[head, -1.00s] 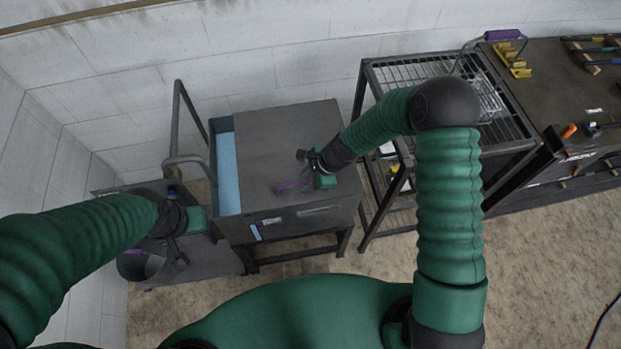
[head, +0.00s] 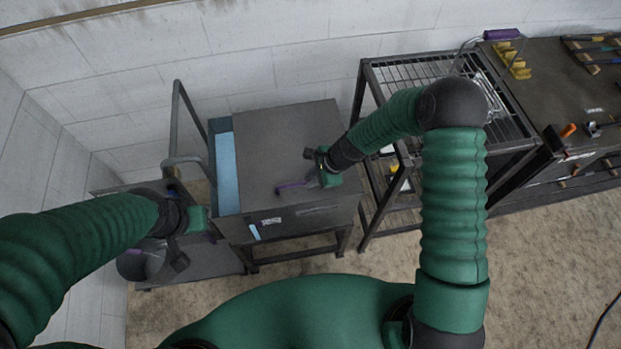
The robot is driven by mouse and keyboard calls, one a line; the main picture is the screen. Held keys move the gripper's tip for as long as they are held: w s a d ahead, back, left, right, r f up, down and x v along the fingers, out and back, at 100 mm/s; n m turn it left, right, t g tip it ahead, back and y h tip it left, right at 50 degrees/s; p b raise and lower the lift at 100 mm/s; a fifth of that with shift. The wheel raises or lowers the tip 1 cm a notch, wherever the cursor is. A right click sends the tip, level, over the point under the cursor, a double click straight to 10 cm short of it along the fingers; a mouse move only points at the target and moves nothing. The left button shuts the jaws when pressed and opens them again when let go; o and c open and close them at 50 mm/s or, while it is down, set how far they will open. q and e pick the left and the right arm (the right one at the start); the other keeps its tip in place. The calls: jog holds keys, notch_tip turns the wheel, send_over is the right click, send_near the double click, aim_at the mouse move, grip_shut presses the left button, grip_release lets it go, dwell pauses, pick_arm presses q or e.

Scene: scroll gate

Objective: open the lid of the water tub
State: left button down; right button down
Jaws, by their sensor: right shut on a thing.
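The water tub (head: 223,138) is a dark box on a frame left of centre. Its flat dark grey lid (head: 265,150) covers most of the top. A strip of light blue water (head: 228,180) shows along the left side, where the tub is uncovered. My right gripper (head: 308,182) is over the lid's right part, shut on the purple handle (head: 289,186). My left gripper (head: 180,258) is left of the tub, by a dark round vessel (head: 140,265); its fingers are too dark and small to tell their state.
A wire-grid rack (head: 420,68) stands right of the tub, close to my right arm. A workbench (head: 560,85) with tools is further right. A grey bent pipe (head: 176,120) rises left of the tub. The floor in front is clear.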

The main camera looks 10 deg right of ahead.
jog(key=shift+a+r, duration=0.1)
jog(key=shift+a, duration=0.1)
pick_arm(q)
jog(key=shift+d, duration=0.3)
pick_arm(e)
jog(key=shift+a, duration=0.15)
pick_arm(q)
jog(key=shift+a, duration=0.1)
pick_arm(e)
jog(key=shift+a, duration=0.15)
pick_arm(q)
jog(key=shift+r, duration=0.15)
pick_arm(e)
jog(key=shift+r, duration=0.1)
